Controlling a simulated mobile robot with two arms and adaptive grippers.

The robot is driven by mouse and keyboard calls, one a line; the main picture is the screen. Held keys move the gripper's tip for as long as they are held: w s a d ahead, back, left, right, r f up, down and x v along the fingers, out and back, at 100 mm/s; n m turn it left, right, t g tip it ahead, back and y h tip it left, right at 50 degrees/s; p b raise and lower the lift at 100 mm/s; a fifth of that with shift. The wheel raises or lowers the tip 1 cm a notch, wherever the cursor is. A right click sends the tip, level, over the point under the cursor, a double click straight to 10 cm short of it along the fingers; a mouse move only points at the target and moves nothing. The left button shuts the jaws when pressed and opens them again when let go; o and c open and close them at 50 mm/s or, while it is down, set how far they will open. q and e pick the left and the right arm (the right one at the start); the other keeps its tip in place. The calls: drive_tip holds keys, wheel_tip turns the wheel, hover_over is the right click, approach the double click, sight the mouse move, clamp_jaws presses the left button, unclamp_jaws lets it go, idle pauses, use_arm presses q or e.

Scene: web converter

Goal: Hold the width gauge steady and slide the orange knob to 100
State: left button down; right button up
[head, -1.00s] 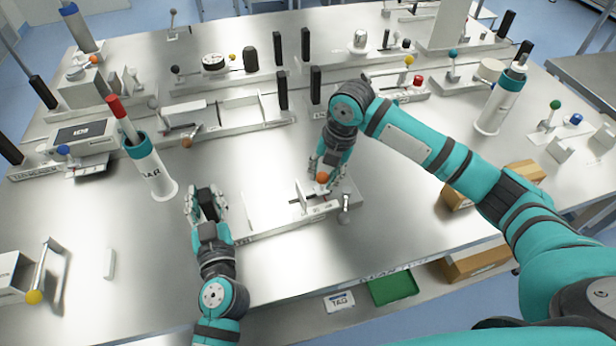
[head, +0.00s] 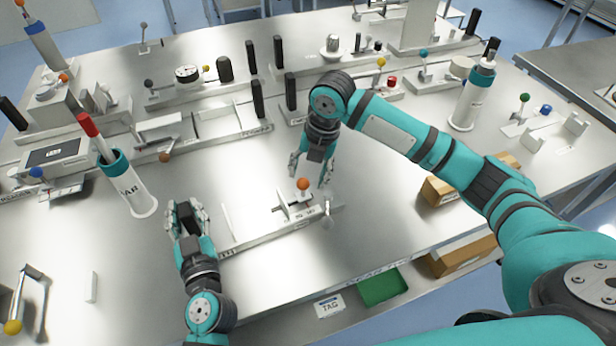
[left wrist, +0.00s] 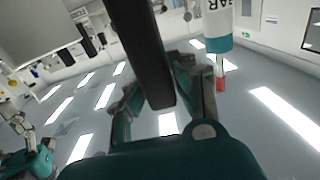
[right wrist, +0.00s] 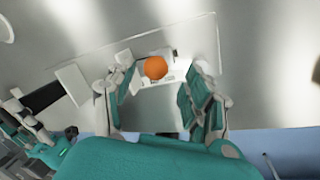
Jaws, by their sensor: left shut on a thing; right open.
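The width gauge has a pale base (head: 268,237) with a white upright plate (head: 228,222) near its left end. Its orange knob (head: 303,184) stands on the slider towards the right end; the scale reading is too small to make out. My left gripper (head: 186,213) is at the gauge's left end, shut on a dark upright bar (left wrist: 148,55), apparently the gauge's post. My right gripper (head: 309,174) is open and empty just above and behind the knob. In the right wrist view the orange knob (right wrist: 156,68) shows between the parted fingers, not gripped.
A metal lever with a ball (head: 328,218) stands by the gauge's right end. A green tray (head: 383,285) lies below the front edge.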

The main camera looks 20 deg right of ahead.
use_arm(q)
drive_tip(key=shift+s+a+f, duration=0.1)
drive_tip(key=shift+a+f, duration=0.05)
drive_tip(key=shift+f, duration=0.45)
use_arm(e)
drive_tip(key=v, duration=0.9)
drive_tip(key=shift+d, duration=0.15)
use_arm(q)
drive_tip(key=shift+r+p, duration=0.4)
drive_tip(key=shift+p, duration=0.45)
use_arm(e)
drive_tip(key=shift+v, duration=0.85)
drive_tip(key=shift+w, duration=0.1)
use_arm(q)
drive_tip(key=c, duration=1)
unclamp_jaws()
drive_tip(key=shift+r, duration=0.2)
use_arm(e)
drive_tip(key=shift+w+a, duration=0.1)
drive_tip(key=shift+a, duration=0.2)
use_arm(q)
drive_tip(key=s, duration=1.1)
drive_tip(key=shift+s+d, duration=0.35)
drive_tip(key=shift+d, duration=0.05)
